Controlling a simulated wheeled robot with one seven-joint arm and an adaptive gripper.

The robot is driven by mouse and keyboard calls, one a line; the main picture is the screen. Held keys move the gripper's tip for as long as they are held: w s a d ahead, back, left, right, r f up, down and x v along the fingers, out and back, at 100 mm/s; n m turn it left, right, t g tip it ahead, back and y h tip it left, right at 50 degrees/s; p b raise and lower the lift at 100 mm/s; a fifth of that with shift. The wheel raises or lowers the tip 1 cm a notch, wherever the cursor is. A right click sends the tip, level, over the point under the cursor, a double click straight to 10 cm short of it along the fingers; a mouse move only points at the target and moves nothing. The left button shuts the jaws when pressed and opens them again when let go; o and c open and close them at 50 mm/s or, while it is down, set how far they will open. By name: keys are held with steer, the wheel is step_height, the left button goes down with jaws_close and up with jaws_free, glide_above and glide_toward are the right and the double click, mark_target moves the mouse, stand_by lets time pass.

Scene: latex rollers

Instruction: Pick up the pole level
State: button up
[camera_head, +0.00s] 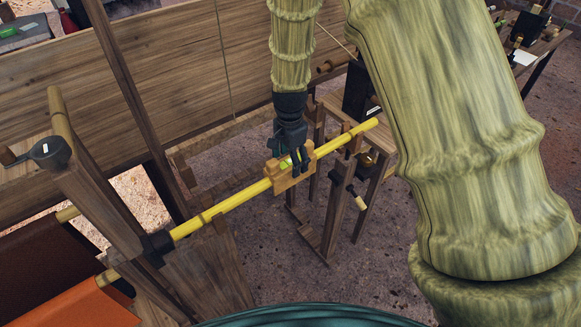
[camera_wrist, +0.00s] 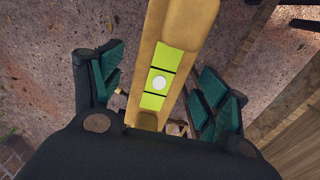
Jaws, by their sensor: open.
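The pole level is a tan block (camera_head: 288,172) with a bright yellow-green vial, sitting against the yellow pole (camera_head: 232,200). In the wrist view the level (camera_wrist: 183,28) runs between my fingers, its green vial window (camera_wrist: 157,82) with a pale bubble facing me. My gripper (camera_head: 294,165) is above and around the level in the head view, one finger on each side. In the wrist view my gripper (camera_wrist: 160,88) is open, with visible gaps between both green-padded fingers and the level. The fingers hide part of the level in the head view.
The yellow pole slopes up to the right, from a black bracket (camera_head: 155,247) to a wooden stand (camera_head: 335,200). A wooden panel (camera_head: 180,80) stands behind. Orange cloth (camera_head: 70,305) hangs at lower left. A small handle (camera_head: 358,200) sticks out right of the level.

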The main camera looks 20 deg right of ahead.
steer(key=shift+w+d+f+p, duration=0.15)
steer(key=shift+f+p, duration=0.75)
steer(key=shift+f, duration=1.25)
steer(key=c, duration=1.5)
steer(key=shift+o, duration=0.2)
steer(key=shift+r, duration=0.1)
